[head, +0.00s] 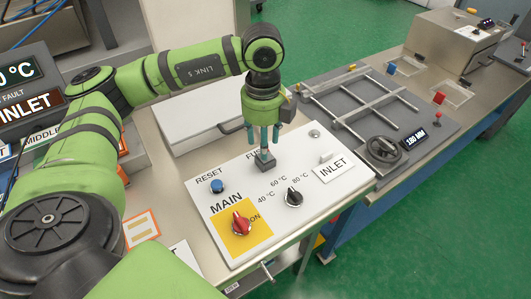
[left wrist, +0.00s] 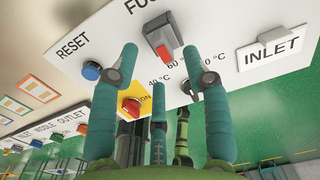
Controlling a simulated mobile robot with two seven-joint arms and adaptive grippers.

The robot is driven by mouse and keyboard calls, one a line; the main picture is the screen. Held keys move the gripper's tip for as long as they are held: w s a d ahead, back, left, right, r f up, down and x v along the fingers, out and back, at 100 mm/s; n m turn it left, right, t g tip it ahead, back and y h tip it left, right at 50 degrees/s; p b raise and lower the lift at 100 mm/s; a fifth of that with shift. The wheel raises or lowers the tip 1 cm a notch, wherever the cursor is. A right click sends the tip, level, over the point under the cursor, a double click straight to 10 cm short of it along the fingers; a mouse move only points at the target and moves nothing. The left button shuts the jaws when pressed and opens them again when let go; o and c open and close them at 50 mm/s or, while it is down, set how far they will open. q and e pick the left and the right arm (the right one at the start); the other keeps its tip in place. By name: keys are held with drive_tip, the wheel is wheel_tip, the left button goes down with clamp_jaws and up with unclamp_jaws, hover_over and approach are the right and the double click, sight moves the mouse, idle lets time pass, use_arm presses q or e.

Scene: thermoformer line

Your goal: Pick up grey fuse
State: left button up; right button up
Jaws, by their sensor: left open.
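The grey fuse (head: 265,163) stands in the white panel near the FUSE label, which my arm partly covers. In the left wrist view the fuse (left wrist: 158,35) is a dark grey block with a red part on its lower side, beyond the fingertips. My left gripper (head: 263,138) points down just above the fuse, with its teal fingers apart. In the left wrist view the open fingers (left wrist: 168,75) show nothing held between them. I cannot tell whether a fingertip touches the fuse. My right gripper is in neither view.
The panel carries a blue RESET button (head: 217,186), a red MAIN switch (head: 241,223) on yellow, a black temperature knob (head: 293,197) and a white INLET switch (head: 326,157). To the right lie a metal frame (head: 360,105) and a black handwheel (head: 386,149).

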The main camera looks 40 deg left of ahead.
use_arm(q)
wheel_tip(320, 180, down, 3)
drive_tip(key=shift+r+p, duration=0.2)
drive_tip(key=shift+p, duration=0.25)
drive_tip(key=shift+w+f, duration=0.1)
drive_tip(key=shift+f, duration=0.5)
clamp_jaws()
drive_tip(key=shift+a, duration=0.1)
drive_tip(key=shift+r, duration=0.1)
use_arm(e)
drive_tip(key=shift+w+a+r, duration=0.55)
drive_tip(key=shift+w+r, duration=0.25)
